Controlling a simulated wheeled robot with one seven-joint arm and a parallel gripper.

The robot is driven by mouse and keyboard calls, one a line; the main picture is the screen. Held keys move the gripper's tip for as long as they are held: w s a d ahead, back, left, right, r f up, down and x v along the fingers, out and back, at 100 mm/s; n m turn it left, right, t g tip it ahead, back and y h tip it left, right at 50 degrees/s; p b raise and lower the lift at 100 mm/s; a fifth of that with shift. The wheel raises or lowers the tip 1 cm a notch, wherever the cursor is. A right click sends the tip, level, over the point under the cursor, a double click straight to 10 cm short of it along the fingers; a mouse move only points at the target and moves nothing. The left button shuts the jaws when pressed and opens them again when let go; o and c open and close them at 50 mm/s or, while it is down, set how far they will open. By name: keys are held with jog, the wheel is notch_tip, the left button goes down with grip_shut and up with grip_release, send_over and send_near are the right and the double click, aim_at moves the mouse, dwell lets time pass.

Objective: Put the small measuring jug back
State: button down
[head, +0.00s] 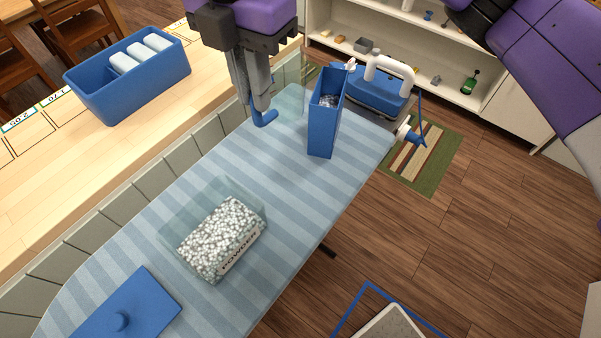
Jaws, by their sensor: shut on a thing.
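My gripper (259,108) is at the upper middle of the head view, pointing down over the far part of the striped ironing board. It is shut on a blue hooked piece (266,119), which looks like the handle of the small measuring jug. A faint clear body (290,99) shows just right of the fingers and seems to be the jug. Its outline is hard to make out, and I cannot tell whether it touches the board. A clear tub (238,262) labelled POWDER, filled with white granules, stands open on the board. A blue lid with a knob (140,306) lies at the near left.
A tall, narrow blue box (323,128) stands right of my gripper. Behind it is a blue iron with a white handle (391,68). A blue bin (133,88) with white rolls sits on the wooden counter. The striped board (215,150) is bare between gripper and tub.

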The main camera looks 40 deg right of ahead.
jog(key=s+n, duration=0.3)
jog(key=s, duration=0.2)
notch_tip(320, 180, down, 21)
jog(key=shift+w, duration=0.3)
jog(key=shift+d, duration=0.1)
jog(key=shift+f, duration=0.1)
jog(key=c, duration=1.4)
grip_release()
jog(key=shift+c, duration=0.2)
notch_tip(320, 180, up, 12)
jog(key=shift+r, duration=0.25)
